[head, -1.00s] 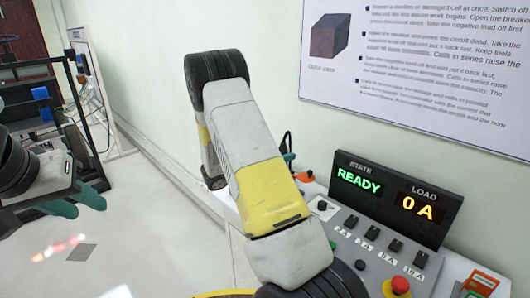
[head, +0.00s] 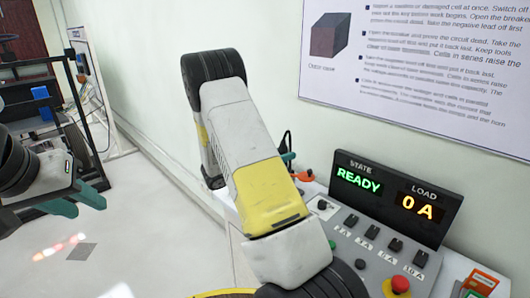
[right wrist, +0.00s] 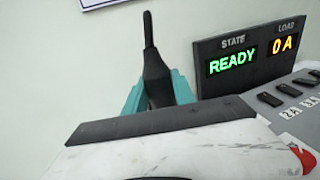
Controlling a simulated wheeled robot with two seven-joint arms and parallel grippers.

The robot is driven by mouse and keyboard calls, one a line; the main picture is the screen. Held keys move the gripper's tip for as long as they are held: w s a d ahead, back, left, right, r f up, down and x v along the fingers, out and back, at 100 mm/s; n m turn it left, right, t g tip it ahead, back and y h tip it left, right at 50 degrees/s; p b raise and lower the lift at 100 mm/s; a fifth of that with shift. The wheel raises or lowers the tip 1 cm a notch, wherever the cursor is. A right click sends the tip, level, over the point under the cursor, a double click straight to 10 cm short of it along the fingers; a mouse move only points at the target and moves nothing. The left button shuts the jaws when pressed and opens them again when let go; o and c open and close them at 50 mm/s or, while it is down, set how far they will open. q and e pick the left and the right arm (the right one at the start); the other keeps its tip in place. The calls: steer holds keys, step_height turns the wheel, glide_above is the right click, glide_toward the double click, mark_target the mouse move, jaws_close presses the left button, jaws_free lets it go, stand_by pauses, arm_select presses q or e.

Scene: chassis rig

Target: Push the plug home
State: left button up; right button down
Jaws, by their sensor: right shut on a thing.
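The black plug (right wrist: 155,72), with its cable rising from the top, stands upright between the teal fingers of my right gripper (right wrist: 157,88) in the right wrist view. The gripper is shut on it. The plug's lower end is hidden behind my wrist, so I cannot tell how it sits in any socket. In the head view my right arm hides most of this; a black cable (head: 287,140) and a teal fingertip (head: 288,157) show past it. My left gripper (head: 78,203) hangs at the left, its teal fingers apart and empty.
A sloped grey panel carries a display (head: 395,197) reading READY and 0 A, several black switches (head: 372,233) and a red button (head: 400,285). An orange part (head: 304,176) lies by the panel's back left. A black frame (head: 75,110) stands at far left. The wall is close behind.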

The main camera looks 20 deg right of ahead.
steer(key=shift+f, duration=1.5)
steer(key=shift+r, duration=1.25)
steer(key=shift+f, duration=1.25)
stand_by(0.9)
steer(key=c, duration=0.9)
jaws_free()
steer(key=shift+c, duration=0.2)
steer(key=shift+f, duration=0.1)
